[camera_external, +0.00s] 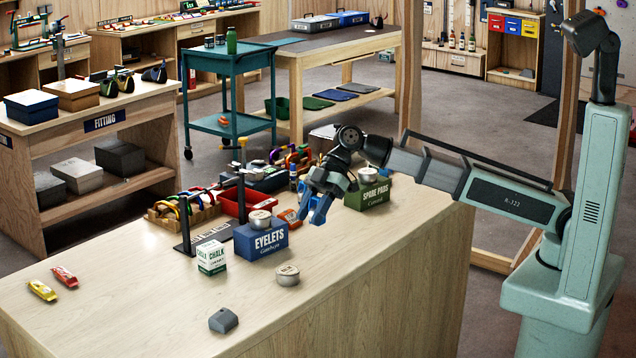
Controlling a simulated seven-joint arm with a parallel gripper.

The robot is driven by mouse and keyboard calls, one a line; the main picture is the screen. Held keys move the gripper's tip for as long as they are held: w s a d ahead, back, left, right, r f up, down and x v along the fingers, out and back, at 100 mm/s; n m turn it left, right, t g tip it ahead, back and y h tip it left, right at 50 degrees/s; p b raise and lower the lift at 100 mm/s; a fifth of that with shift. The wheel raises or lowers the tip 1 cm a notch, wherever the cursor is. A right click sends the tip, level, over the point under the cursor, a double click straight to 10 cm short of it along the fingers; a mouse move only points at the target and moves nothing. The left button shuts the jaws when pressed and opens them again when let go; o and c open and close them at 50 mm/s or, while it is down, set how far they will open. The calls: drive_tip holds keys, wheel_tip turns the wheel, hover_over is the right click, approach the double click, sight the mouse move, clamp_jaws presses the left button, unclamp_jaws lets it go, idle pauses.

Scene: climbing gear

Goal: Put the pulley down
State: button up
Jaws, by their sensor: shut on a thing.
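My gripper (313,209) hangs over the back part of the wooden counter (165,295), with its blue fingers pointing down. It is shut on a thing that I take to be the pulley. The pulley is too small and too hidden between the fingers to make out. The gripper is just right of the blue EYELETS box (262,240) and left of the green SPARE PADS box (368,195). I cannot tell how high it is above the counter.
A round tin (287,275), a grey block (223,320), a chalk box (211,257) and yellow (42,290) and red (65,277) pieces lie on the counter. A dark stand (240,190) and red bin (238,202) are behind. The front right is clear.

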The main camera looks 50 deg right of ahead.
drive_tip(key=w+a+r, duration=0.3)
drive_tip(key=w+a, duration=0.6)
drive_tip(key=a, duration=0.3)
wheel_tip(320, 180, up, 3)
hover_over(204, 248)
drive_tip(key=shift+f, duration=4.7)
drive_tip(key=shift+f, duration=0.1)
drive_tip(key=o, duration=1.1)
drive_tip(key=v, duration=1.2)
drive_tip(key=shift+w+d, duration=0.1)
drive_tip(key=shift+d, duration=0.05)
